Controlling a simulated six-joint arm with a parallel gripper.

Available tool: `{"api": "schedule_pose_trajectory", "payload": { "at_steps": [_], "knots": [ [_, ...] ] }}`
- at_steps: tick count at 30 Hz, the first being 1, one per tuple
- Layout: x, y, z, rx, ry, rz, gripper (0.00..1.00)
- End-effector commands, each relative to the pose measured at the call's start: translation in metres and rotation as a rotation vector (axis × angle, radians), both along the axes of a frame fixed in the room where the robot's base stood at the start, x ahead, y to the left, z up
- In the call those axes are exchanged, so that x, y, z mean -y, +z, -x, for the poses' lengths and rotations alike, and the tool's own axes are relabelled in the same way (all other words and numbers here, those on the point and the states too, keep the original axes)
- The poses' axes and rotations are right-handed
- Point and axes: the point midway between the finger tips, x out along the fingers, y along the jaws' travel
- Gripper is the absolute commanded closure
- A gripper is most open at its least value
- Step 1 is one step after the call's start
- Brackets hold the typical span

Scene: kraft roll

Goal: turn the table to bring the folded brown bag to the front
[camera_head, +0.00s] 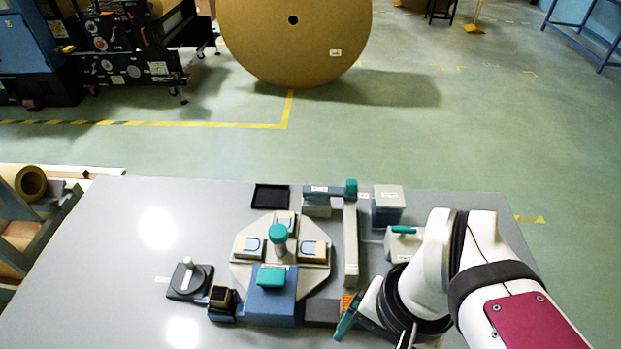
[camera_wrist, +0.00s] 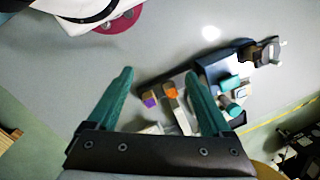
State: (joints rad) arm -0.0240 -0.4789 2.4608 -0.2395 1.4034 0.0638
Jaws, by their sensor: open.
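The turntable (camera_head: 238,283) is a pale octagonal plate on the grey table, with a teal-topped post (camera_head: 278,233) at its middle. Beige trays with blue-outlined faces sit at its left (camera_head: 250,246), back (camera_head: 285,220) and right (camera_head: 313,250). The right one shows a brown-orange face; I cannot tell for certain which holds the folded brown bag. A blue block with a teal handle (camera_head: 270,276) hides the front. My gripper (camera_wrist: 160,76) is open and empty, apart from the turntable. In the head view it is at the lower right, one teal finger showing.
A white-knobbed dial (camera_head: 188,277) and a small dark block (camera_head: 222,300) are at left. The table's left is mostly clear.

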Motion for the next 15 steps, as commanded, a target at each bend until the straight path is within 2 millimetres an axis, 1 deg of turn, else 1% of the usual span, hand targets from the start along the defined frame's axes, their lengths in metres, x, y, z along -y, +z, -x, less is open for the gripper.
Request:
{"api": "schedule_pose_trajectory", "payload": {
  "at_steps": [1,2,3,4,5,6,8,9,12,15],
  "knots": [
    [-0.006,0.015,-0.03,-0.008,-0.01,0.015,0.16],
    [-0.012,0.024,-0.053,-0.015,-0.025,0.027,0.16],
    [-0.023,0.035,-0.087,-0.021,-0.052,0.046,0.16],
    [-0.034,0.042,-0.113,-0.025,-0.075,0.06,0.16],
    [-0.047,0.046,-0.138,-0.026,-0.097,0.075,0.16],
    [-0.065,0.048,-0.168,-0.025,-0.127,0.093,0.16],
    [-0.094,0.045,-0.206,-0.021,-0.172,0.114,0.16],
    [-0.112,0.041,-0.225,-0.017,-0.2,0.126,0.16],
    [-0.147,0.029,-0.256,-0.005,-0.252,0.145,0.16],
    [-0.163,0.022,-0.267,0.002,-0.279,0.152,0.16]
  ]
}}
